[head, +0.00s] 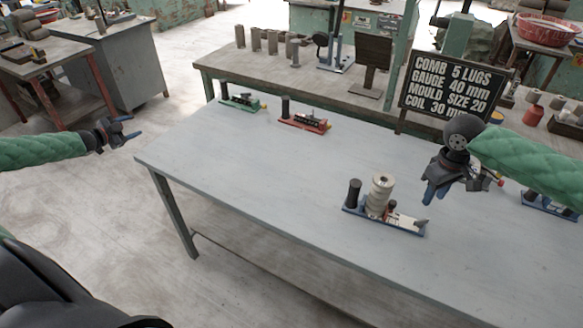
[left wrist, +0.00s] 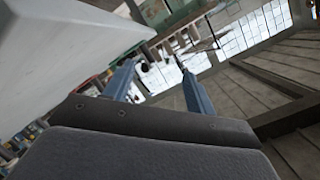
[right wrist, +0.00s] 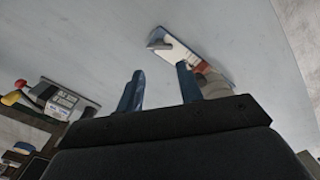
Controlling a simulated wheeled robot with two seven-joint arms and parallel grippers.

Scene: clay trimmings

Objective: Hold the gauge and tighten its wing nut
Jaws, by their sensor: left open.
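A blue-based fixture (head: 385,218) lies near the front of the pale table, with a black post, a pale ribbed spool and a small grey wedge-like piece on it. Its blue base and pale top show in the right wrist view (right wrist: 185,50), partly behind a finger. I cannot make out which piece is the gauge's wing nut. My right gripper (head: 437,190) is open and empty, above and to the right of this fixture, apart from it. It also shows in the right wrist view (right wrist: 160,88). My left gripper (head: 122,132) is open and empty, left of the table.
Green-based (head: 240,102) and red-based (head: 305,123) fixtures stand at the table's back left. Another blue-based one (head: 549,205) is partly behind my right arm. A chalkboard (head: 448,88) reading "GAUGE 40 mm" stands at the back. The table (head: 250,170) is clear at front left.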

